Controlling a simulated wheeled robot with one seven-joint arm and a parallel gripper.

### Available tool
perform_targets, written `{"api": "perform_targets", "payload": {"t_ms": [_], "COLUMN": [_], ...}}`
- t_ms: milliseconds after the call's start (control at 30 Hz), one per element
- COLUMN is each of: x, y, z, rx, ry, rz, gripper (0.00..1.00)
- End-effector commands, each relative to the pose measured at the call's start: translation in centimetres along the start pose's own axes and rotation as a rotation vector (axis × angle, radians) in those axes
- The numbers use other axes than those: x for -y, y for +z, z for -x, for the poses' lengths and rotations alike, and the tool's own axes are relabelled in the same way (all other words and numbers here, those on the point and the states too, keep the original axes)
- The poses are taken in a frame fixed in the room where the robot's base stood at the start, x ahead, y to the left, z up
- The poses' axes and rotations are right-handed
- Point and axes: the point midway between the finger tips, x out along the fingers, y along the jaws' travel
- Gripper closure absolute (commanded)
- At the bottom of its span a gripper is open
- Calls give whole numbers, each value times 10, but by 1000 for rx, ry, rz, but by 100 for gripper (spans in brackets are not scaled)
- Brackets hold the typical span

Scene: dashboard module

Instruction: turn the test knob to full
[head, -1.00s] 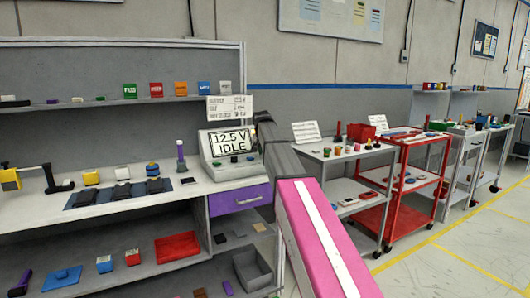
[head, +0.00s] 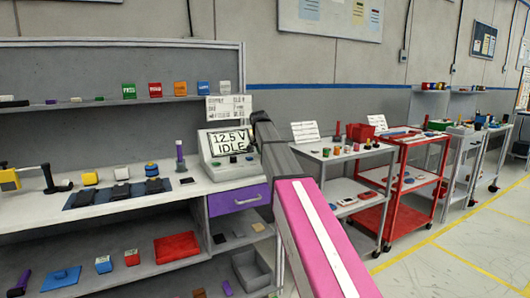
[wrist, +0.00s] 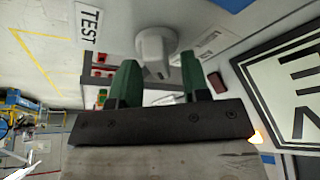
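The tester (head: 228,172) stands on the bench, and its screen (head: 230,142) reads "12.5 V IDLE". In the wrist view the pale test knob (wrist: 155,46) stands out from the panel, with a "TEST" label (wrist: 88,22) to its left. My gripper (wrist: 162,68) is open, its two green fingers apart. The knob shows in and beyond the gap between the fingertips. I cannot tell whether either finger touches it, and the knob's setting is not clear. In the head view my arm hides the knob and the gripper.
A dark red button (wrist: 216,82) and the tester's screen (wrist: 292,90) are right of the knob in the wrist view. A purple drawer (head: 239,199) is below the tester. A grey cart (head: 345,155) is to the right.

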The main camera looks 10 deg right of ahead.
Motion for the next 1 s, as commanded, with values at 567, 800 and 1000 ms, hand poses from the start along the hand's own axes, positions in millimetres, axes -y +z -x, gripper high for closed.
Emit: {"api": "perform_targets", "payload": {"t_ms": [567,800,1000], "x": [0,0,0], "y": [-1,0,0], "z": [53,91,107], "rx": [-4,-2,-1], "ry": [-3,-1,-1], "rz": [1,0,0], "gripper": [57,57,57]}}
